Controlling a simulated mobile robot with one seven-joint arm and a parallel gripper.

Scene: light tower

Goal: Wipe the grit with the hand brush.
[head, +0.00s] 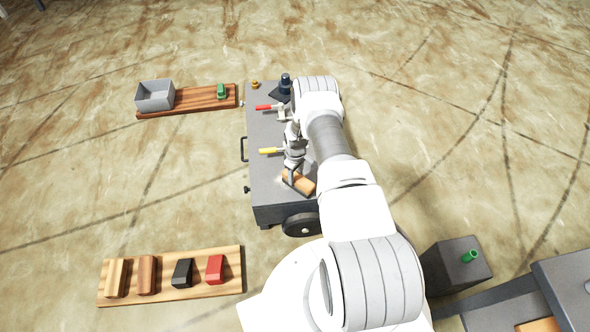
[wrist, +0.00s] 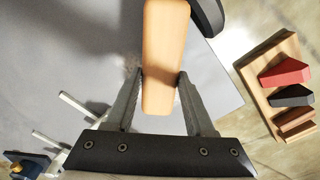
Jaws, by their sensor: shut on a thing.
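The hand brush shows as a tan wooden block (head: 299,184) low on the grey bench top (head: 262,180); it also shows in the wrist view (wrist: 164,45). My gripper (head: 291,174) is shut on it from above, with one finger on each side of the block in the wrist view (wrist: 160,80). The brush is at or just above the bench top; I cannot tell if it touches. Its bristles are hidden. Grit is hard to make out; a faint paler patch lies by the brush in the head view.
Clamps with a red handle (head: 264,107) and a yellow handle (head: 270,151) stand on the bench. A dark fixture (head: 284,86) is at its far end. A board (head: 187,103) holds a grey bin (head: 155,95). Another board (head: 232,262) holds several blocks.

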